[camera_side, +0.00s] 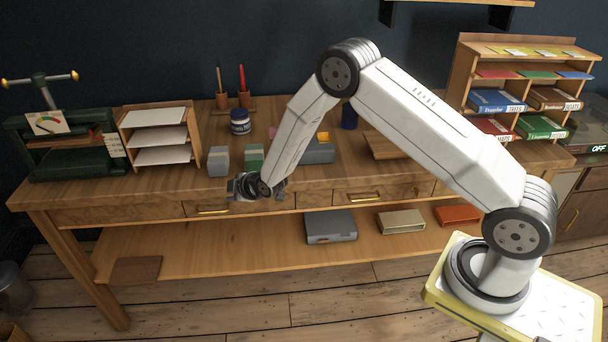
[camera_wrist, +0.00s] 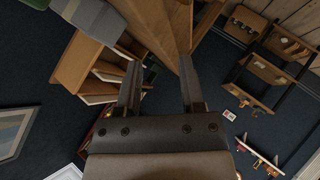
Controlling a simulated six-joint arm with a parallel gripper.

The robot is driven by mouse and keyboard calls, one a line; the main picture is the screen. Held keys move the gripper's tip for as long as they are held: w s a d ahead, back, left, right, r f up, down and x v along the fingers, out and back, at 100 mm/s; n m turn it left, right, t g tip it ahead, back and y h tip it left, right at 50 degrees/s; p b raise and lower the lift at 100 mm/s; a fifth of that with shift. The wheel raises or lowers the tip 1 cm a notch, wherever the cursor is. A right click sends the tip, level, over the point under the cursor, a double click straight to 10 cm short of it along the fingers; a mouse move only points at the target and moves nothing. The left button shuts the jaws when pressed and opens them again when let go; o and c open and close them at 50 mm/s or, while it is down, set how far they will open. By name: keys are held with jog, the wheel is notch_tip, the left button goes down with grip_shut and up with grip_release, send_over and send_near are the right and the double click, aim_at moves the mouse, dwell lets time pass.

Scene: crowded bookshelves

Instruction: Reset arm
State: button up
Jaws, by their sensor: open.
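My gripper (camera_side: 243,186) hangs at the front edge of the wooden workbench (camera_side: 90,190) in the side view, left of the bench's middle. In the wrist view my gripper (camera_wrist: 158,85) shows two dark fingers spread apart with nothing between them. Beyond the fingers, the wrist view shows wooden furniture and a dark wall. My arm is raised and bent above the bench, reaching left from its base at the lower right.
Grey and green blocks (camera_side: 219,160) and a dark jar (camera_side: 240,122) stand near my gripper. A paper rack (camera_side: 160,137) and green press (camera_side: 65,150) are at left. A bookshelf (camera_side: 462,75) with several books stands at right. A lower shelf (camera_side: 200,254) runs under the bench.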

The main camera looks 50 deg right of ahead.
jog(key=s+r+m+g, duration=0.3)
jog(key=s+r, duration=0.1)
jog(key=s, duration=0.6)
jog(key=s+d+r+m+g, duration=0.1)
jog(key=s+r+m, duration=0.3)
jog(key=s, duration=0.7)
jog(key=s+r+m+g, duration=0.3)
jog(key=s+r+g, duration=0.1)
jog(key=s, duration=0.7)
jog(key=shift+d+r+g, duration=0.3)
jog(key=shift+r, duration=0.35)
